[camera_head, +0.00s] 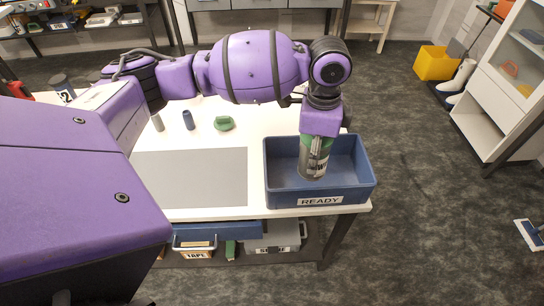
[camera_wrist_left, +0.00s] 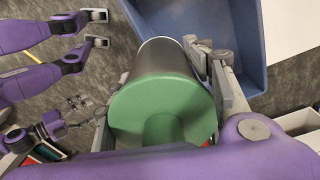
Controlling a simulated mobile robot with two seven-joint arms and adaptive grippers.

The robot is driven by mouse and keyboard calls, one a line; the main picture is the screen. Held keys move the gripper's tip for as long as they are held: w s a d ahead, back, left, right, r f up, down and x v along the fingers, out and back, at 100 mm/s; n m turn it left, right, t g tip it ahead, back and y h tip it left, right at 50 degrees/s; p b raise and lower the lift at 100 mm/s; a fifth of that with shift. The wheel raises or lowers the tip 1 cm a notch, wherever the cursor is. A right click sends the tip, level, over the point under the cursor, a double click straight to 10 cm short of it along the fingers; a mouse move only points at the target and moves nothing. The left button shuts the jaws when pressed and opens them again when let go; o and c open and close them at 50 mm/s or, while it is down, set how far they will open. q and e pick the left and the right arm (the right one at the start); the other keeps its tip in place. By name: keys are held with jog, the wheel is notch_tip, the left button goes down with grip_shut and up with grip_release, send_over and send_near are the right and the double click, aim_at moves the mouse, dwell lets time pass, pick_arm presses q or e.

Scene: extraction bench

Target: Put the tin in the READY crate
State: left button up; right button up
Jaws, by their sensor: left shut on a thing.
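The tin is a cylinder with a green lid and a dark, printed lower body. In the head view the tin (camera_head: 313,166) is upright, inside the outline of the blue READY crate (camera_head: 350,194) at the table's right end. My left gripper (camera_head: 319,140) comes down from above and is shut on the tin's upper part. In the left wrist view the tin (camera_wrist_left: 160,105) sits between the fingers, with the crate (camera_wrist_left: 245,40) beyond it. I cannot tell whether the tin touches the crate floor.
A grey mat (camera_head: 195,178) lies left of the crate on the white table. Behind it stand a dark blue cylinder (camera_head: 188,120), a grey cylinder (camera_head: 158,122) and a green object (camera_head: 224,123). Below are a TAPE box (camera_head: 195,252) and a grey case (camera_head: 273,240).

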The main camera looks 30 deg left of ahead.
pick_arm(q)
jog(key=w+f+m, duration=0.2)
jog(key=f+m, duration=0.1)
jog(key=f, duration=0.1)
jog(key=w+f+m, duration=0.1)
jog(key=f+m, duration=0.3)
jog(key=f, duration=0.1)
jog(key=w+f+m+b, duration=0.1)
jog(key=w+f+m, duration=0.1)
jog(key=f, duration=0.3)
jog(key=shift+w+d+f+m, duration=0.2)
jog(key=shift+w+m, duration=0.1)
jog(key=shift+m, duration=0.5)
jog(key=shift+f, duration=0.2)
pick_arm(e)
jog(key=shift+s+d+f, duration=0.2)
jog(key=shift+s+f, duration=0.15)
jog(key=shift+f, duration=0.25)
